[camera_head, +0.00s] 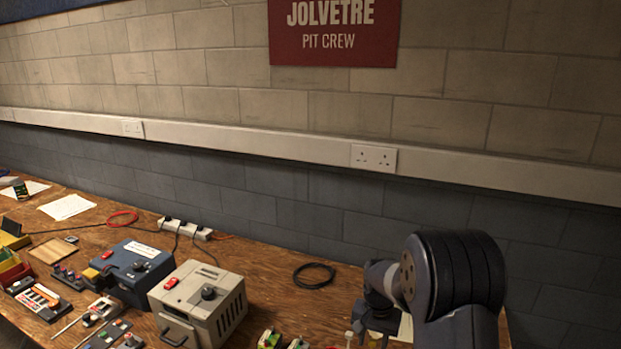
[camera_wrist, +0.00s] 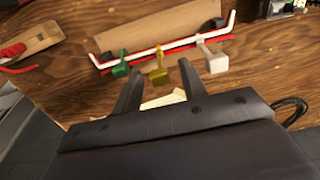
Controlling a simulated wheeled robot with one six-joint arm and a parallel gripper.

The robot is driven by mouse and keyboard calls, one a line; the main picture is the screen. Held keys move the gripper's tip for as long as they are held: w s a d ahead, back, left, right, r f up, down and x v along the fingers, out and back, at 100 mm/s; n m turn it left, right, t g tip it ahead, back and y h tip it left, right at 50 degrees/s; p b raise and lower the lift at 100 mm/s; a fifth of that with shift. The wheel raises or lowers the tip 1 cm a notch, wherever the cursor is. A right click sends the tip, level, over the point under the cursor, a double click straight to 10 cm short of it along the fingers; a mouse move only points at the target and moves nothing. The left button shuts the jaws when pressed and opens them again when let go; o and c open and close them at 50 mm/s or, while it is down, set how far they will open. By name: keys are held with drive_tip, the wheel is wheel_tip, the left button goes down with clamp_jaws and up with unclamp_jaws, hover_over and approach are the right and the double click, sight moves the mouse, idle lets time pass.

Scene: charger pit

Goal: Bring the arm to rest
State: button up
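My gripper (camera_wrist: 160,68) shows in the wrist view with its two dark fingers spread apart and nothing between them. It points at the wooden bench. Just beyond the fingertips are a green piece (camera_wrist: 120,69), a yellow piece (camera_wrist: 158,72) and a white piece (camera_wrist: 214,64), beside a white-and-red bar (camera_wrist: 180,42). In the head view my dark arm is bent at the lower right, over the bench's right end. The fingers cannot be made out there.
A grey box charger (camera_head: 200,303) and a blue one (camera_head: 128,272) stand on the bench (camera_head: 275,273) left of my arm. A coiled black cable (camera_head: 314,275) lies near the wall. A white power strip (camera_head: 184,228) is behind the chargers. Small parts crowd the left.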

drive_tip(key=shift+f+b, duration=0.4)
drive_tip(key=shift+f, duration=1.1)
drive_tip(key=shift+r, duration=0.15)
